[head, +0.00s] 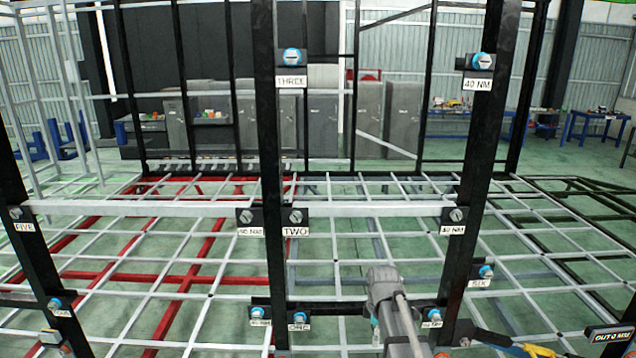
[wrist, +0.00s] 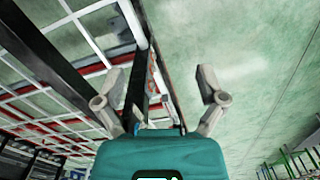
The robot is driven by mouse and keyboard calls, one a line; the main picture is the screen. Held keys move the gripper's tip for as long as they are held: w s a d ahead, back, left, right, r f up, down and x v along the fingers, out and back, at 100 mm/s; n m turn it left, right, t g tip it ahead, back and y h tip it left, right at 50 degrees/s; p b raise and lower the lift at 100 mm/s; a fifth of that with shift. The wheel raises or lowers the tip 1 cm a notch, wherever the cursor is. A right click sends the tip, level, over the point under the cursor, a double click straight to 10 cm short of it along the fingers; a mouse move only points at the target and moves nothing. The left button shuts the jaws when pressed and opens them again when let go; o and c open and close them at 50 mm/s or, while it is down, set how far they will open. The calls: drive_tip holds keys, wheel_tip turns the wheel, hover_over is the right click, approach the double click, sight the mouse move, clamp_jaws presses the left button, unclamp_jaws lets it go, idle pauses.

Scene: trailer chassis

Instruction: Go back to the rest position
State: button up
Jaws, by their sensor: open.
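My gripper (wrist: 159,74) is open in the wrist view. Its two grey fingers stand wide apart with no object between their tips. A teal housing (wrist: 155,155) with a small lit display fills the bottom of the wrist view, below the fingers. In the head view, a grey part of my arm shows at lower centre, in front of the chassis frame (head: 276,150); I cannot make out the fingers there. The chassis frame has black uprights, with blue-headed and grey bolts beside labels such as THREE, TWO, FIVE and 40 NM.
A light grey crossbar (head: 150,208) runs between the uprights. Behind it lies a grid of grey bars with red beams (head: 200,245). A box marked OUT 0 MM (head: 609,336) is at lower right. Grey cabinets (head: 322,125) and blue workbenches (head: 597,127) stand far back.

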drive_tip(key=s+f+m+b, duration=1.1)
drive_tip(key=s+m, duration=0.1)
drive_tip(key=m, duration=0.3)
drive_tip(key=shift+s+d+f, duration=0.15)
drive_tip(key=shift+s+f, duration=0.2)
drive_tip(key=shift+f, duration=0.05)
